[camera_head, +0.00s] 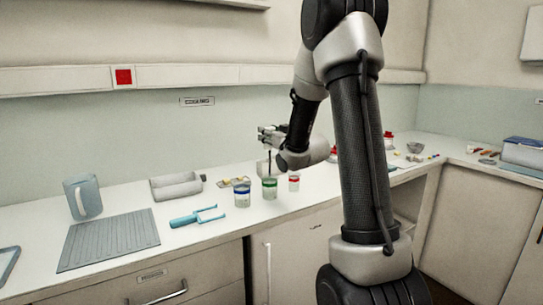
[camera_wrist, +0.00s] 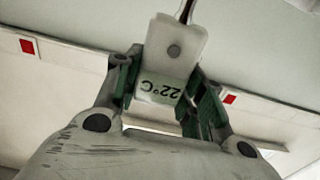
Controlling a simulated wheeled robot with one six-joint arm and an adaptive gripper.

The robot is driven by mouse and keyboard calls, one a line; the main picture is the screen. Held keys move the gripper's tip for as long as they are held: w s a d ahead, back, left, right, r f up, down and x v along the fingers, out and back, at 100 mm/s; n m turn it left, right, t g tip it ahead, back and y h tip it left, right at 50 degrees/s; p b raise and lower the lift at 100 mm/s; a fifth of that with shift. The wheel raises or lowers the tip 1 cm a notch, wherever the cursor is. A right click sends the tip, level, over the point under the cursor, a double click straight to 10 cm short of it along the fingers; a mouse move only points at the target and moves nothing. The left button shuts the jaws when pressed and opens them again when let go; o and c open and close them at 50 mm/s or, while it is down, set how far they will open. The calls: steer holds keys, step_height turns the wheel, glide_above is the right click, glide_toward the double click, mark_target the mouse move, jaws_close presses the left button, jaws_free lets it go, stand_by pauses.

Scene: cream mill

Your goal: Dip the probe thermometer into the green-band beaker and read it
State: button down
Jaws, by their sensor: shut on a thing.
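My gripper (camera_head: 268,137) is shut on the probe thermometer, whose white body (camera_wrist: 176,45) sits between the fingers in the wrist view. Its display (camera_wrist: 160,89) shows 22°C, upside down in that view. The thin dark stem (camera_wrist: 187,10) leaves the body at the top of that view. In the head view my gripper is above the green-band beaker (camera_head: 270,188), and a thin dark stem (camera_head: 269,162) runs down toward its mouth. I cannot tell whether the tip is inside the beaker. In the wrist view my gripper (camera_wrist: 168,88) hides part of the body.
A blue-band beaker (camera_head: 242,194) stands left of the green one and a red-band beaker (camera_head: 294,182) right of it, both close.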

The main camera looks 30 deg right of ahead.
steer(key=shift+r, duration=2.05)
steer(key=shift+a+m+h, duration=0.2)
steer(key=shift+m+h, duration=0.4)
steer(key=shift+h, duration=0.3)
steer(key=shift+d+m+g+h, duration=0.15)
steer(key=shift+m+h, duration=0.45)
steer(key=shift+h, duration=0.35)
steer(key=shift+d+m+g+h, duration=0.15)
steer(key=shift+m+h, duration=0.45)
steer(key=shift+h, duration=0.35)
steer(key=shift+a, duration=0.1)
